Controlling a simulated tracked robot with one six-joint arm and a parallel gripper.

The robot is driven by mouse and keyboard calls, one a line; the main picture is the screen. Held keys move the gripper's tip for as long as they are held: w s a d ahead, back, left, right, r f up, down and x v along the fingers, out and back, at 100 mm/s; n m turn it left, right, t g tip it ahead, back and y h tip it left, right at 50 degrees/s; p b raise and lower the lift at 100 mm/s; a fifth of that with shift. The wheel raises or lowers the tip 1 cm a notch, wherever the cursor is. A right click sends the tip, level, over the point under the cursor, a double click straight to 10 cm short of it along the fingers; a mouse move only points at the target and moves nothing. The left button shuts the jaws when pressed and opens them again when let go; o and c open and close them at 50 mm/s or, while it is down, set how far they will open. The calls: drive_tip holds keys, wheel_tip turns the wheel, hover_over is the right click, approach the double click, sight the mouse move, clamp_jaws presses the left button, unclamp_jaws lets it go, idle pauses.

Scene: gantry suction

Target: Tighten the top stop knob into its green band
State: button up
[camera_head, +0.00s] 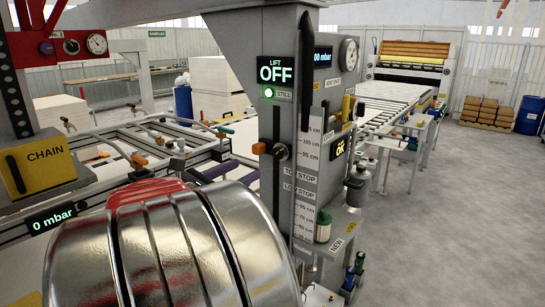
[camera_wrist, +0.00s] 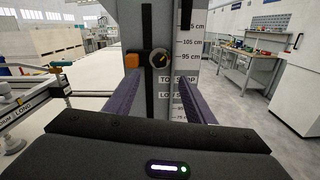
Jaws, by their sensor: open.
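The top stop knob (camera_head: 280,152) is a small round dark knob with a pale pointer, on the front of the grey column (camera_head: 262,110). An orange tab (camera_head: 259,148) sits to its left. In the wrist view the knob (camera_wrist: 158,58) shows between my two purple fingers, beyond their tips. My gripper (camera_wrist: 159,76) is open and empty, facing the column, with no visible contact on the knob. I cannot make out the green band or where the pointer stands against it. In the head view my arm hides most of my gripper.
The lift display (camera_head: 276,69) reads OFF, with a green lamp beside STILL. A height scale (camera_head: 308,150) runs down the column beside the knob, with TOP STOP and LOW STOP labels. A yellow CHAIN box (camera_head: 38,168) hangs at left. Open floor (camera_head: 465,215) lies at right.

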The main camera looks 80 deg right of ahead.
sight(276, 154)
drive_tip(key=x, duration=1.3)
drive_tip(key=shift+s+d, duration=0.15)
drive_tip(key=shift+d, duration=0.15)
drive_tip(key=shift+c, duration=0.3)
drive_tip(key=c, duration=1)
drive_tip(key=shift+m, duration=1.2)
